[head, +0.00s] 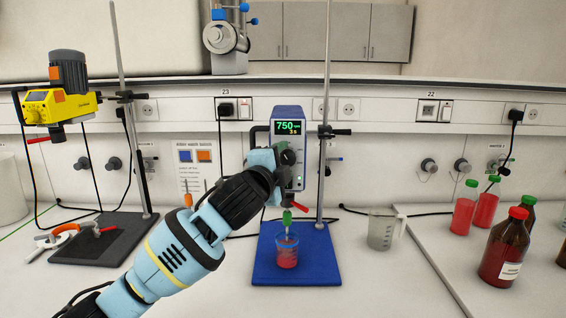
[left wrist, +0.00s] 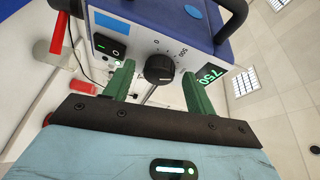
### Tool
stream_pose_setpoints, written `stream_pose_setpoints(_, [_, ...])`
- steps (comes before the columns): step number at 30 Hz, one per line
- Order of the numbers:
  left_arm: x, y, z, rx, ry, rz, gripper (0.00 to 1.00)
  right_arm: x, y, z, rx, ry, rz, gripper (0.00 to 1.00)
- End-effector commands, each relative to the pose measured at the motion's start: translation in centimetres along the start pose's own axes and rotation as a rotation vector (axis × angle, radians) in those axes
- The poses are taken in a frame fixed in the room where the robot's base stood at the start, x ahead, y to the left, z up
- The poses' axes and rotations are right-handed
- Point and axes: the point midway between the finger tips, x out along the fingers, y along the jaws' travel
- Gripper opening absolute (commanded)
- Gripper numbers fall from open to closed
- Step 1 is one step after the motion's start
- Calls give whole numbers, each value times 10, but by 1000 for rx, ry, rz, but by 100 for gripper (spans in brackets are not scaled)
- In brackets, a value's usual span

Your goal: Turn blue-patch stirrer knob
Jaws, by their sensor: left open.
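The blue-patch stirrer (head: 290,112) is a blue-cased unit on a stand, its display reading 750. In the left wrist view its light-blue patch (left wrist: 127,31) shows on the front panel, above a black switch (left wrist: 111,47). The black round knob (left wrist: 159,68) has a printed scale around it. My left gripper (left wrist: 159,73) is open, with one green finger on each side of the knob; whether they touch it I cannot tell. In the head view my left gripper (head: 284,157) is at the stirrer's front and hides part of it. My right gripper is not in view.
A beaker (head: 287,256) of red liquid stands on the blue base plate (head: 265,276) below the stirrer. A yellow stirrer (head: 45,106) with an orange patch hangs on a stand at left.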

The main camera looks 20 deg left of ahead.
Motion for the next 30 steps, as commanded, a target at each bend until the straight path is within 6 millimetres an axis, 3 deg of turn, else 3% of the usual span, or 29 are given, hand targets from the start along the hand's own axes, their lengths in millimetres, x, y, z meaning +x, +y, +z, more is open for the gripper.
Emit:
stream_pose_setpoints(15, [-63,0,1,0,-1,0,56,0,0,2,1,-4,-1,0])
stream_pose_setpoints(30, [-74,0,1,0,-1,1,56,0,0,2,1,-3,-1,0])
